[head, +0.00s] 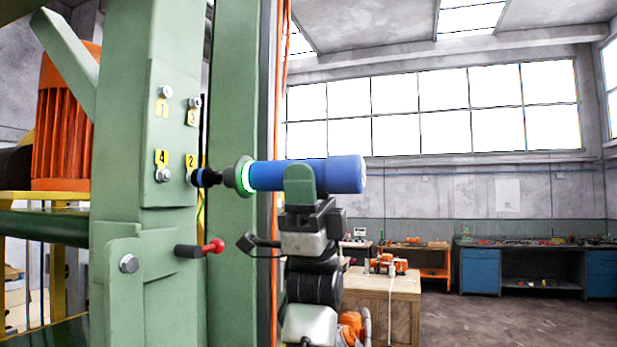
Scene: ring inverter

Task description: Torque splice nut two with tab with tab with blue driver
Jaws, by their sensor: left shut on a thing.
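The blue driver (335,174) is held level in my left gripper (300,185), which is shut around its body. Its black socket (207,177) points left at the green splice plate (170,130). The socket end is at the spot just below the yellow tab marked 2 (190,160). Nut two is mostly hidden behind the socket, so I cannot tell if the socket is fully on it. A green ring (244,176) near the driver's front glows. My right gripper is not in view.
Nuts by tab 1 (166,91), tab 3 (194,102) and tab 4 (163,174) show on the plate. A red-knobbed lever (213,246) sticks out below the driver. A wooden cabinet (390,300) and blue workbench (480,268) stand farther back. Floor at right is clear.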

